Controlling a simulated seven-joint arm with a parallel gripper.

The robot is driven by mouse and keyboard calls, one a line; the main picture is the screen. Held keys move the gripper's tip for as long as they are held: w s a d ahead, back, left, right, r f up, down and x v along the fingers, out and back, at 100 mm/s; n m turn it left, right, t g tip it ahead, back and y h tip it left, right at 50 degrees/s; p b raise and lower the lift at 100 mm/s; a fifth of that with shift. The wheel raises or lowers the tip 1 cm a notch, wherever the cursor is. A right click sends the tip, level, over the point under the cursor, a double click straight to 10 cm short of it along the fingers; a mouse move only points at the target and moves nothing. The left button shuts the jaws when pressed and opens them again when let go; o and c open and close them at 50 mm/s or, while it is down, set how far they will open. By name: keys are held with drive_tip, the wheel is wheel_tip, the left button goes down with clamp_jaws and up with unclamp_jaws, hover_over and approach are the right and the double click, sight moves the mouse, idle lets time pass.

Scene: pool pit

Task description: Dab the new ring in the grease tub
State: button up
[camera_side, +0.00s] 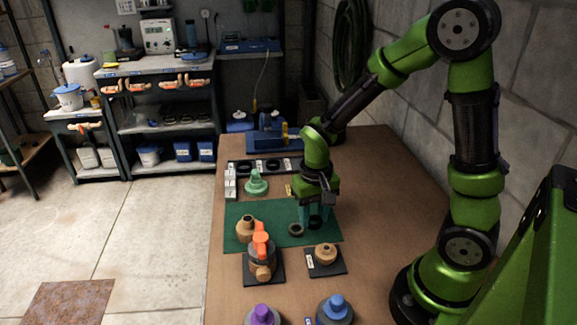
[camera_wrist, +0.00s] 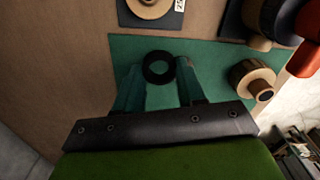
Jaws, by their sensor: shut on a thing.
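My gripper (camera_side: 315,217) points down over the green mat (camera_side: 272,215). In the wrist view its teal fingers (camera_wrist: 160,72) are shut on a black ring (camera_wrist: 159,68), held at the fingertips. In the side view the ring is a dark patch between the fingers, hard to make out. A small, dark, round, ring-like or open-topped thing (camera_side: 296,229) shows on the mat just left of the fingers; I cannot tell whether it is the grease tub. No tub can be identified for certain in the wrist view.
A tan fitting (camera_side: 246,229) stands on the mat's left, behind an orange-handled valve (camera_side: 262,258). Another tan part (camera_side: 326,254) sits on a dark pad in front. A mint-green fitting (camera_side: 256,183) and a tray with black rings (camera_side: 262,167) lie behind. Purple and blue-topped parts stand nearest.

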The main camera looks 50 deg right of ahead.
drive_tip(key=shift+m, duration=0.6)
drive_tip(key=w+d, duration=0.6)
drive_tip(key=d, duration=0.1)
drive_tip(key=w+d+r, duration=0.1)
drive_tip(key=w+d, duration=0.2)
drive_tip(key=shift+d, duration=0.3)
drive_tip(key=shift+n, duration=0.5)
drive_tip(key=w+d+r, duration=0.1)
drive_tip(key=w+d, duration=0.1)
drive_tip(key=w+d+r, duration=0.2)
drive_tip(key=shift+w+d+r, duration=0.1)
drive_tip(key=shift+w+d, duration=0.1)
drive_tip(key=shift+w, duration=0.1)
drive_tip(key=shift+s+a+f, duration=0.1)
drive_tip(key=shift+a+f, duration=0.05)
drive_tip(key=shift+f, duration=2.8)
drive_tip(key=shift+f, duration=0.35)
wheel_tip(320, 180, up, 7)
